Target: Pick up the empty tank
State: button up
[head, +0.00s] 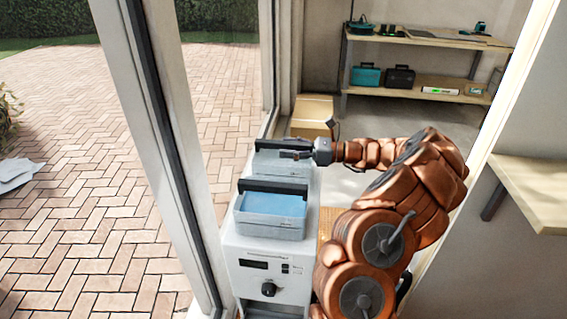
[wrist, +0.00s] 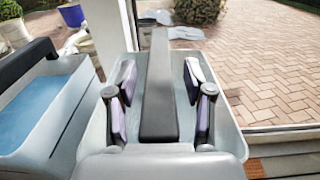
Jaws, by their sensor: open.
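The empty tank (head: 268,168) is a light grey tub with a dark bar handle, at the rear of the top of a white machine (head: 266,250). In the wrist view the tank (wrist: 228,128) shows pale walls and no blue inside, though my gripper hides part of it. Its dark handle (wrist: 159,110) runs lengthwise up the middle. My gripper (head: 296,155) is at this tank; in the wrist view my gripper (wrist: 160,76) is open, with one finger on each side of the handle and gaps between.
A second tank (head: 270,228) holding blue liquid sits in front on the machine; it also shows at left in the wrist view (wrist: 60,135). A glass door frame (head: 165,130) stands close on the left. A cardboard box (head: 312,112) and shelves (head: 425,92) with tool cases are behind.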

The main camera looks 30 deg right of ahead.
jog(key=shift+c, duration=0.2)
grip_shut()
dwell(0.5)
